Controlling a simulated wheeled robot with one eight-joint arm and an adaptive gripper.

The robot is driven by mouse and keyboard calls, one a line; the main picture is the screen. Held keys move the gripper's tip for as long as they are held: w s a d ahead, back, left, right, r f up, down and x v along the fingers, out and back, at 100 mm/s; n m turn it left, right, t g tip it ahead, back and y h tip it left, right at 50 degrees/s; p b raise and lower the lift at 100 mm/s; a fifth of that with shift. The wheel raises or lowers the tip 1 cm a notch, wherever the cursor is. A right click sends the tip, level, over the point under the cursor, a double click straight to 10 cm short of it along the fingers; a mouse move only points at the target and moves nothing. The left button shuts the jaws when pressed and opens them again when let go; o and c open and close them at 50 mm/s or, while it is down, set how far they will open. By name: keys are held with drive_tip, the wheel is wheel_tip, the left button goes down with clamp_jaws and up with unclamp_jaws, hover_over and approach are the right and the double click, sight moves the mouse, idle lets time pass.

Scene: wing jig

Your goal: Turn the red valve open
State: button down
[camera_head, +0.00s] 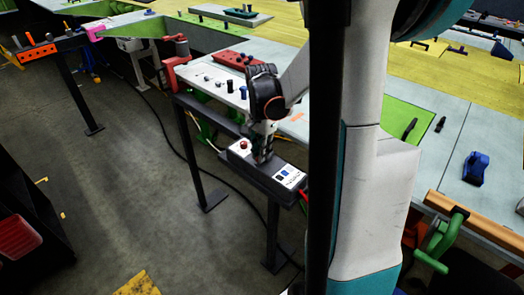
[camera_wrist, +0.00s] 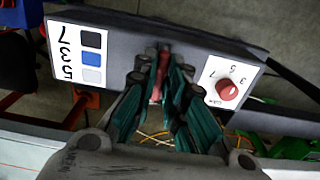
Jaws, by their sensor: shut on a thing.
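A grey control box (camera_head: 262,178) sits on the dark rail of the stand. In the wrist view its face (camera_wrist: 125,40) runs across the picture. My gripper (camera_wrist: 162,62) is over the middle of this face, its teal fingers closed around a narrow red piece (camera_wrist: 162,76), which looks like the red valve's handle. The fingers hide most of it, so its angle is hard to tell. In the head view my gripper (camera_head: 262,156) points down at the box and hides the valve.
A red numbered dial (camera_wrist: 228,90) is right of my gripper on the box; it also shows in the head view (camera_head: 243,146). A label with black, blue and grey squares (camera_wrist: 91,58) is on the left. Cables hang below. A pale worktable (camera_head: 215,80) stands behind.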

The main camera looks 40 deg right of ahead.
drive_tip(key=shift+s+a+f, duration=0.1)
drive_tip(key=shift+s, duration=0.05)
drive_tip(key=c, duration=1.6)
unclamp_jaws()
drive_tip(key=shift+c, duration=0.2)
wheel_tip(320, 180, up, 12)
